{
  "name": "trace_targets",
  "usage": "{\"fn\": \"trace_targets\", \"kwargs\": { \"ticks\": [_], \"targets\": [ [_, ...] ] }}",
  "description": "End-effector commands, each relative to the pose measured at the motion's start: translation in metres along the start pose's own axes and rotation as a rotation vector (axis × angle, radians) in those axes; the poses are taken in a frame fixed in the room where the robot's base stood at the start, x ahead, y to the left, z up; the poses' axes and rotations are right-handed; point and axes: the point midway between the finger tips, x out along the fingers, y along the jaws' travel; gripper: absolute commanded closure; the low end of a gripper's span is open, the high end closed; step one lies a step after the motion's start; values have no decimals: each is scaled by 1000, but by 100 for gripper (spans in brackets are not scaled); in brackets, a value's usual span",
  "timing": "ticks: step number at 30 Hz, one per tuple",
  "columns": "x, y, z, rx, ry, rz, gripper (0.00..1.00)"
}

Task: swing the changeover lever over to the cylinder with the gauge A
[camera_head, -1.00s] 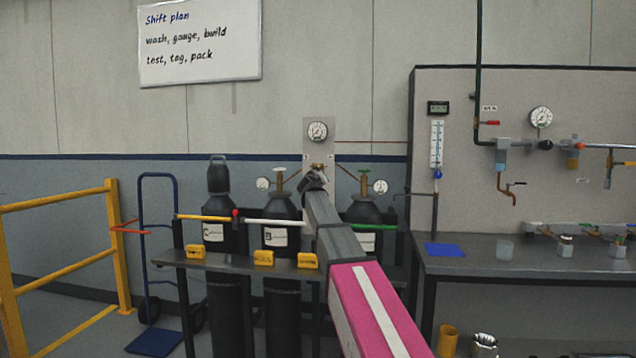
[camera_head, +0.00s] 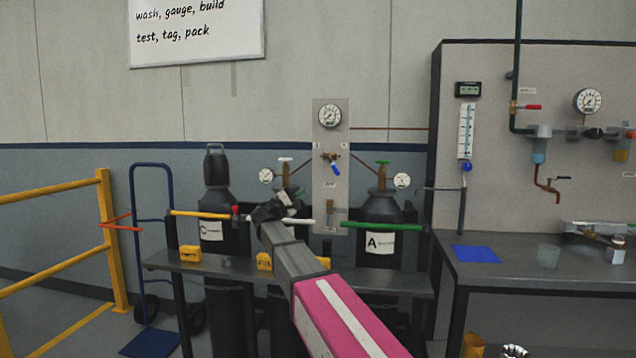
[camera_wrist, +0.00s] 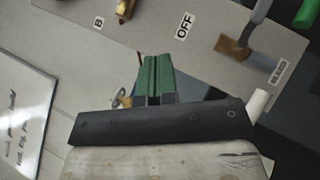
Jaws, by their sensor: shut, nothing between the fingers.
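The changeover lever (camera_head: 335,166) has a blue handle hanging down and slightly right from a brass valve on the grey panel (camera_head: 322,195), under a round gauge. Cylinder A (camera_head: 381,210), black with a white A label and a green bar before it, stands right of the panel, a small gauge (camera_head: 402,180) beside its valve. My gripper (camera_head: 272,208) is left of and below the lever, apart from it, hiding much of cylinder B. In the wrist view its green fingers (camera_wrist: 158,76) are together and empty before the panel, near labels B and OFF (camera_wrist: 185,25). The blue handle is not visible there.
Cylinder C (camera_head: 215,210) stands left behind a yellow bar. A dark rack shelf (camera_head: 210,265) with yellow blocks runs before the cylinders. A workbench (camera_head: 520,265) with a pipe board is at right. A yellow rail (camera_head: 105,235) and blue hand truck (camera_head: 133,220) are at left.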

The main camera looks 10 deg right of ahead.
Motion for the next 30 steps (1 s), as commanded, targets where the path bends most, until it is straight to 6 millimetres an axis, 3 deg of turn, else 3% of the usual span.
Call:
{"fn": "trace_targets", "kwargs": {
  "ticks": [18, 24, 30],
  "targets": [
    [103, -1, 2, 4, 1, -3, 100],
    [119, -1, 22, 4, 2, -2, 100],
    [126, -1, 27, 4, 3, -2, 100]
  ]
}}
